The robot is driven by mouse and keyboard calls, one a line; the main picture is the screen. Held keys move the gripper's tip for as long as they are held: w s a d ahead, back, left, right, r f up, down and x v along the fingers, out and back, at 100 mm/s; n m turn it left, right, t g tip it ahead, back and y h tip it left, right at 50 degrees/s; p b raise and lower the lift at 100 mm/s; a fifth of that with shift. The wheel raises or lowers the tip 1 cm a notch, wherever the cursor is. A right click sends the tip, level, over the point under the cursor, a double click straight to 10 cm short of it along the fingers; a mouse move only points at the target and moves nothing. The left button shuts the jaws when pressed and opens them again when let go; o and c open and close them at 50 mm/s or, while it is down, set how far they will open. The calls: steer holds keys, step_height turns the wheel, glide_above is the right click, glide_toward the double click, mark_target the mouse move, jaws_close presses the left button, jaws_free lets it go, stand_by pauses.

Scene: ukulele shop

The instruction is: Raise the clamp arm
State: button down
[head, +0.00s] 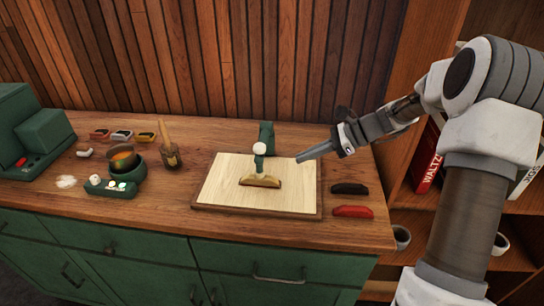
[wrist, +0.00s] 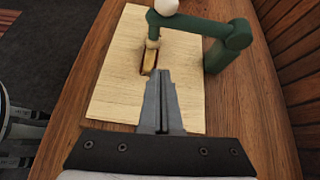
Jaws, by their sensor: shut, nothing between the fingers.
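The green clamp arm (wrist: 190,24) reaches over the pale wooden board from its green post (wrist: 226,48), with a white ball knob (wrist: 166,6) near its free end. Its tip is down over a small tan wooden piece (wrist: 149,62) on the board. In the head view the white knob (head: 260,148) stands above the wooden piece (head: 260,181), and the post (head: 266,135) is behind it. My gripper (head: 299,158) is shut and empty, above the right part of the board. In the wrist view its fingers (wrist: 163,75) point toward the clamp, apart from it.
The pale board (head: 222,190) lies on the wooden counter. A black piece (head: 349,188) and a red piece (head: 352,211) lie to its right. A green mortar-like bowl (head: 126,165), a brush (head: 170,150) and a green tray (head: 110,190) are left. A shelf unit stands at the right.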

mark_target(276, 177)
steer(key=shift+w+d+f+m+y, duration=0.3)
steer(key=shift+w+f+m+y, duration=0.1)
steer(key=shift+w+f+m, duration=0.15)
steer(key=b+x, duration=0.1)
steer(key=x, duration=0.8)
steer(key=shift+w+a+f, duration=0.15)
steer(key=shift+a+f, duration=0.05)
steer(key=r, duration=0.1)
steer(key=a+r, duration=0.1)
steer(key=r, duration=0.1)
steer(key=shift+w, duration=0.1)
steer(key=shift+r, duration=0.4)
steer(key=shift+r+p, duration=0.15)
steer(key=shift+p, duration=0.4)
steer(key=shift+a+r+p, duration=0.1)
steer(key=shift+r+p, duration=0.15)
steer(key=shift+p, duration=0.3)
